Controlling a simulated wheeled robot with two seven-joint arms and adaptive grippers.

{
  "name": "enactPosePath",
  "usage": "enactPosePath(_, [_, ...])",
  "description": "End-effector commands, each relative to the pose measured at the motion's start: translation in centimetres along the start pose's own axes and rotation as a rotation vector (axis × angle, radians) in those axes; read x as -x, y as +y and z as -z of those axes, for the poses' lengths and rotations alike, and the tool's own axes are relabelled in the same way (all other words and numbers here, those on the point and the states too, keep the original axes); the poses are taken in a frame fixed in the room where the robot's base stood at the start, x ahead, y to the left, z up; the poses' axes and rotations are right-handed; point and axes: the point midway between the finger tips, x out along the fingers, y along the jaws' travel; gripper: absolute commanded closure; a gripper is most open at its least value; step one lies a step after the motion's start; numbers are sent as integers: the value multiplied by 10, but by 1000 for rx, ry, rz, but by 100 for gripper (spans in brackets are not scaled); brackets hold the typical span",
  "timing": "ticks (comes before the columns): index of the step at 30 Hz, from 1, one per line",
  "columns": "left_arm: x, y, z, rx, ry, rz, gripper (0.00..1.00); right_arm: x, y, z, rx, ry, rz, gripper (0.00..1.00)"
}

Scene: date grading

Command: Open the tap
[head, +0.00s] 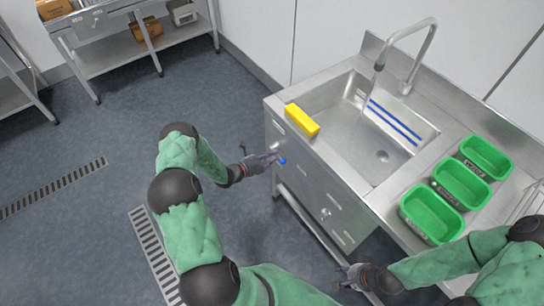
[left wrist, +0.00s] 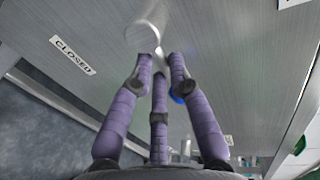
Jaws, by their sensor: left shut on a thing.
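In the left wrist view the blue part (left wrist: 178,98) is partly hidden behind a finger. My left gripper (head: 270,159) is at it, its purple fingers (left wrist: 160,62) shut on the handle. A pale metal cylinder (left wrist: 146,28) lies just beyond the fingertips. A label reading CLOSED (left wrist: 72,55) is on the panel to the left. The curved spout (head: 431,45) rises behind the sink. My right gripper (head: 347,279) is low near the counter front; its finger opening is unclear.
The sink basin (head: 345,140) has a yellow block (head: 301,120) on its front left rim. Three green tubs, including a front one (head: 408,209), stand on the counter at right. A steel shelf (head: 105,60) is at back left. Floor is open at left.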

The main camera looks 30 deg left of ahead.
Motion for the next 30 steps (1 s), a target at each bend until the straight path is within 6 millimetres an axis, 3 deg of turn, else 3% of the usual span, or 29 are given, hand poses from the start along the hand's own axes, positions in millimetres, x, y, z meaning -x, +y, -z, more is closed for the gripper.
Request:
enactPosePath(16, [0,-1,-1,23,3,0,100,1,0,0,0,0,0,60])
enactPosePath(17, [0,-1,-1,23,3,0,73,1,0,0,0,0,0,60])
enactPosePath(18, [0,-1,-1,23,3,0,61,1,0,0,0,0,0,60])
enactPosePath(19, [0,-1,-1,22,3,0,56,1,0,0,0,0,0,60])
enactPosePath(30, [3,-1,-1,22,3,0,56,1,0,0,0,0,0,60])
